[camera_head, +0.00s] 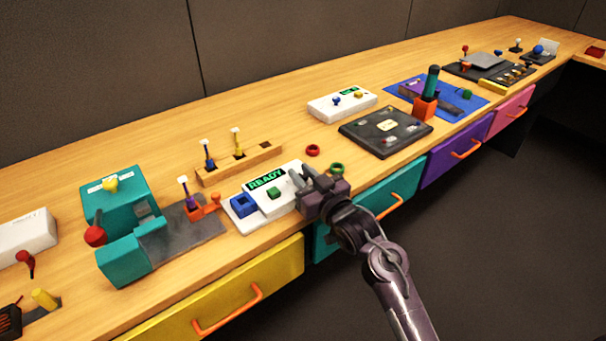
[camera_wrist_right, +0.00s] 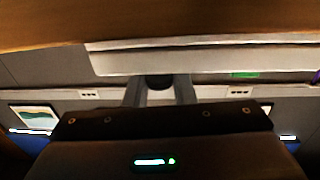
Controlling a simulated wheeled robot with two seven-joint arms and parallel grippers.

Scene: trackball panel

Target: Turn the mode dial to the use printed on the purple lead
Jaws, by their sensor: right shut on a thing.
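The white panel (camera_head: 264,214) has a green display reading READY (camera_head: 266,179), a green button (camera_head: 274,193) and a blue square socket (camera_head: 243,205). My right gripper (camera_head: 300,181) is at the panel's right end. In the right wrist view the fingers are closed around a dark round knob (camera_wrist_right: 159,82), which seems to be the mode dial. The gripper hides it in the head view, so its pointer and markings cannot be read. The purple lead (camera_head: 186,192) stands upright left of the panel with a white tag on top; its print is too small to read. My left gripper is out of view.
A wooden rack (camera_head: 240,164) behind the panel holds blue and yellow leads. A teal machine (camera_head: 125,235) stands left. Red (camera_head: 313,150) and green rings (camera_head: 337,168) lie right of the panel. A black panel (camera_head: 386,131) stands farther right. Drawers with orange handles line the front.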

